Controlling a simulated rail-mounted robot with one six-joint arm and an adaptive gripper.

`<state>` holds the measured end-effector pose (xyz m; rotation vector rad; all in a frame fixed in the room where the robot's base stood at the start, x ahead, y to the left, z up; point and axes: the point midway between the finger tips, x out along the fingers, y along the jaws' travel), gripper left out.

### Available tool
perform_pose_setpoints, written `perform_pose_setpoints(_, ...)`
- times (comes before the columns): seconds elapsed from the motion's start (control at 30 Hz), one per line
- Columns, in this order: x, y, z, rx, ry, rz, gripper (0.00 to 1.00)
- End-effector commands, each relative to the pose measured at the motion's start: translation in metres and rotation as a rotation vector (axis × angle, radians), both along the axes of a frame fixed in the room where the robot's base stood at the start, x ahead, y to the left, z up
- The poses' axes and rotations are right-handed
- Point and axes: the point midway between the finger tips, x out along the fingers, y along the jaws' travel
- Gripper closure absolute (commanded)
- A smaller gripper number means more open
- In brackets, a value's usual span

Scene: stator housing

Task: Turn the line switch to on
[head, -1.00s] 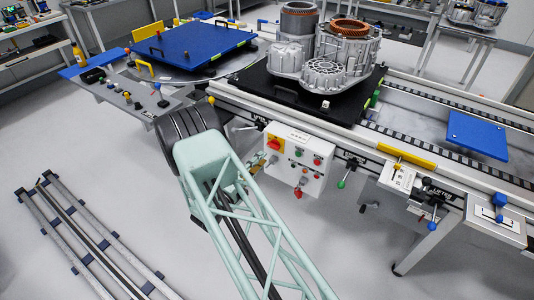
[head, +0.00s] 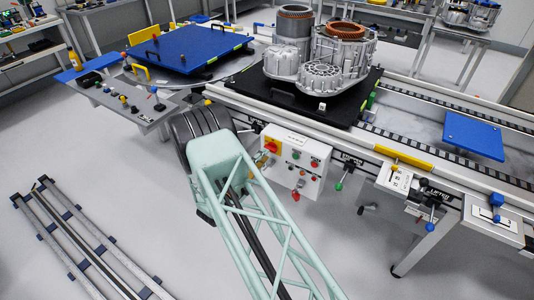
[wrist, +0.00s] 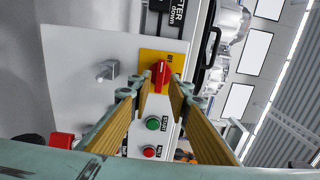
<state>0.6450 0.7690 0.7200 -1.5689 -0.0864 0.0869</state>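The line switch (wrist: 160,73) is a red rotary knob on a yellow plate, on the front of a white control box. In the wrist view its grip bar looks roughly upright; lettering beside it is too small to read surely. It also shows in the head view as a red and yellow patch (head: 271,146). My gripper (wrist: 159,88) is open and empty, its two tan-padded fingers pointing at the box with the knob showing between and beyond the tips. I see no contact. In the head view my gripper is mostly hidden by my arm.
On the box (head: 303,178), a green button (wrist: 153,123) and a red button (wrist: 149,151) sit near the knob. A grey latch (wrist: 108,70) is beside it. A red knob (head: 295,196) hangs below. The conveyor with the stator housing (head: 320,79) stands above and behind.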

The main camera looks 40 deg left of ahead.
Motion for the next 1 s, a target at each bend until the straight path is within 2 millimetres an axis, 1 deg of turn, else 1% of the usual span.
perform_pose_setpoints(0.2, 0.012, 0.0, 0.0, 0.0, 0.0, -0.002, 0.82)
perform_pose_setpoints(0.63, 0.029, 0.003, 0.0, 0.0, -0.001, 0.0, 0.82)
perform_pose_setpoints(1.0, 0.033, 0.003, -0.001, 0.0, -0.001, 0.0, 0.82)
